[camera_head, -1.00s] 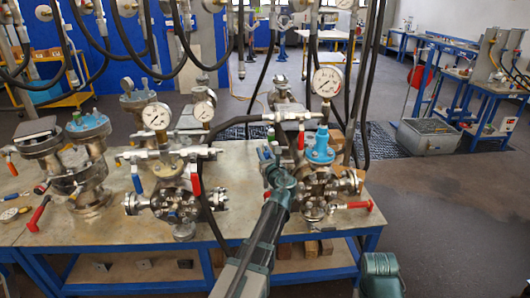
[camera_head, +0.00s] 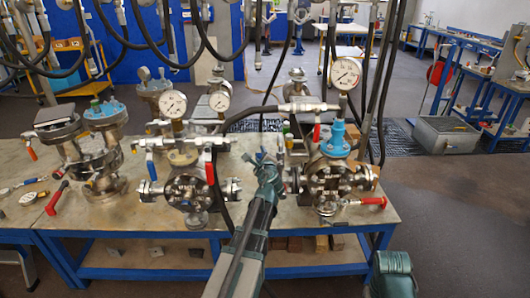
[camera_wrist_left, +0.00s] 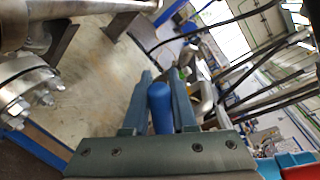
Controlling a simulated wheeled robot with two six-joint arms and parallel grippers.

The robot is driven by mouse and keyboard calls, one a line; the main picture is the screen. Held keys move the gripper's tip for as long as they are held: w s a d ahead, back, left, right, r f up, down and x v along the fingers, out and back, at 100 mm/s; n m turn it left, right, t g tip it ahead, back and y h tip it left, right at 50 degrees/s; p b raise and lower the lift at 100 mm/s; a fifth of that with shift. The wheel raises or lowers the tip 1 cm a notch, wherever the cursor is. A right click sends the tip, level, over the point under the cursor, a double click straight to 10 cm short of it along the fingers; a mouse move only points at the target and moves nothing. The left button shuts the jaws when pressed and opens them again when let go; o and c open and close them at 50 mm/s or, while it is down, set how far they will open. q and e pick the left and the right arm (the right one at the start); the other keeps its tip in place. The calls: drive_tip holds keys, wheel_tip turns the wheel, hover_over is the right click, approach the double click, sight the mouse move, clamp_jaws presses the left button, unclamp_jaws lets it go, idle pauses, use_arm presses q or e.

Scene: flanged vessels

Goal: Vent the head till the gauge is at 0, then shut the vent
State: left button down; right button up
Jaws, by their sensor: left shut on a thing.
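The right vessel (camera_head: 330,178) stands on the bench with a blue top piece (camera_head: 340,140) and a round white-faced gauge (camera_head: 346,73) above it. The gauge's dial faces me, but its reading is too small to tell. My left gripper (camera_head: 264,160) is just left of this vessel. In the left wrist view its fingers (camera_wrist_left: 162,92) are shut on a blue handle (camera_wrist_left: 160,108). What the handle joins to is hidden. A red lever (camera_head: 317,130) stands upright by the vessel's pipework. My right gripper does not show.
A second vessel (camera_head: 188,185) with its own gauge (camera_head: 172,104) and blue and red levers stands to the left. Another flanged vessel (camera_head: 97,150) is farther left. Black hoses hang above the bench (camera_head: 120,228). A grey bin (camera_head: 446,135) stands on the floor at right.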

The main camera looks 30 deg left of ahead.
use_arm(q)
drive_tip(key=shift+s+a+f+n+t+h+b, duration=0.15)
drive_tip(key=shift+f+n+h+b, duration=0.1)
drive_tip(key=shift+f+n+b, duration=0.55)
drive_tip(key=shift+s+a+f+n+t+h+b, duration=0.1)
drive_tip(key=shift+a+f+n+h+b, duration=0.25)
drive_tip(key=shift+f+n, duration=0.7)
drive_tip(key=shift+s+f+n+t+h+b, duration=0.1)
drive_tip(key=shift+f+n+h+b, duration=0.1)
drive_tip(key=shift+f+n+b, duration=0.7)
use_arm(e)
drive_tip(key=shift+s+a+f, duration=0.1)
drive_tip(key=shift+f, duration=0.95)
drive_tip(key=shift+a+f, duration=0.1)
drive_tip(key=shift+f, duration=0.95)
use_arm(q)
drive_tip(key=shift+r+n, duration=0.15)
drive_tip(key=shift+n, duration=0.1)
drive_tip(key=c, duration=0.7)
unclamp_jaws()
